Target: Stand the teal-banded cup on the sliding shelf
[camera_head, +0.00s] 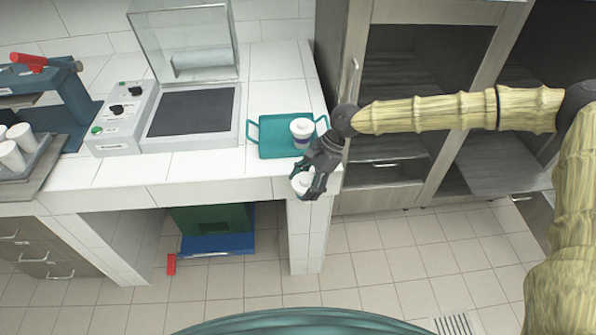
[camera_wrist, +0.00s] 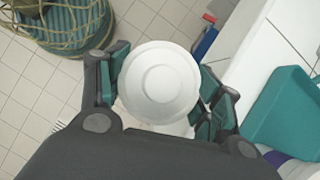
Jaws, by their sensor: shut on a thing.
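My gripper (camera_head: 309,180) is shut on a white lidded cup (camera_head: 302,183), held near the counter's front edge beside the teal tray. In the wrist view, the round white lid of this held cup (camera_wrist: 159,82) sits between the finger pads; its band is hidden, so I cannot tell the colour. A second white cup (camera_head: 302,128) with a dark blue-purple band stands upright on the teal tray (camera_head: 273,149). At the far left is a teal machine (camera_head: 70,98) with a red handle. I cannot tell for sure which part is the sliding shelf.
A grey rack (camera_head: 24,186) with several white cups stands at the left. A machine with a raised clear lid (camera_head: 185,38) and dark plate (camera_head: 192,111) stands between the rack and the tray. Tall cabinets (camera_head: 350,75) rise to the right. The white counter front (camera_head: 215,175) is clear.

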